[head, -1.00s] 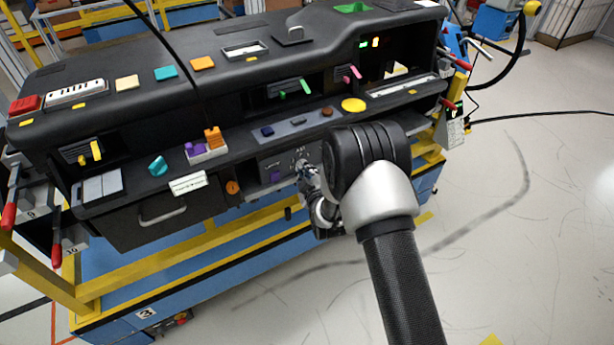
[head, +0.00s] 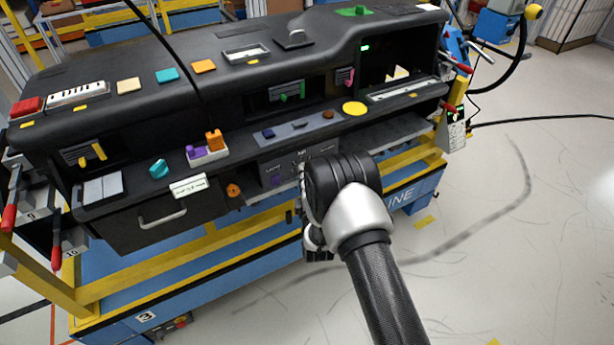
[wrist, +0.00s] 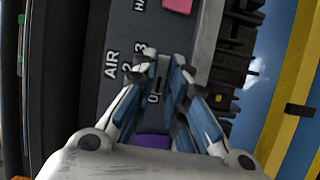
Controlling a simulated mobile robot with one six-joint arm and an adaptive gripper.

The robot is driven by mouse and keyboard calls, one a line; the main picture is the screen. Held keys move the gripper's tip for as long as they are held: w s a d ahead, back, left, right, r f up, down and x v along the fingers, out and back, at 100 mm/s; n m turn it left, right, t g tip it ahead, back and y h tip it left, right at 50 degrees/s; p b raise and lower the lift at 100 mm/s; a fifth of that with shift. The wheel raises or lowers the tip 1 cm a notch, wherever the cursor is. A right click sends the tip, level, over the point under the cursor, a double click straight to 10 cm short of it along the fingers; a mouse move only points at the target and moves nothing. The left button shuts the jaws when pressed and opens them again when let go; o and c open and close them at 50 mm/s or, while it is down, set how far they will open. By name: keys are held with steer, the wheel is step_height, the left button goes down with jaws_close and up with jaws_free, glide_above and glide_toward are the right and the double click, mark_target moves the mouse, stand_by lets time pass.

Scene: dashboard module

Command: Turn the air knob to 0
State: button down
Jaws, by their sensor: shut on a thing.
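The air knob (wrist: 161,68) is a small grey knob on the dark panel, seen in the wrist view between my fingertips. My gripper (wrist: 162,75) is shut on it, one finger on each side. The white AIR label (wrist: 112,65) and the marks 3, 2 and 0 (wrist: 153,99) are beside the knob; fingers cover part of the dial. The knob's pointer is partly hidden, so its exact setting cannot be read. In the head view, my wrist hides most of the knob and the fingertips at the front panel (head: 270,168).
A purple button (wrist: 152,141) and a pink one (wrist: 178,5) are on either side of the knob in the wrist view. In the head view, an orange knob (head: 233,190) is left of the panel. The floor at right is open.

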steer(key=shift+a+n, duration=0.1)
steer(key=shift+n, duration=0.2)
steer(key=c, duration=1.6)
jaws_free()
steer(key=s+d, duration=0.2)
steer(key=s, duration=0.9)
steer(key=shift+s+d, duration=0.25)
steer(key=shift+s, duration=0.1)
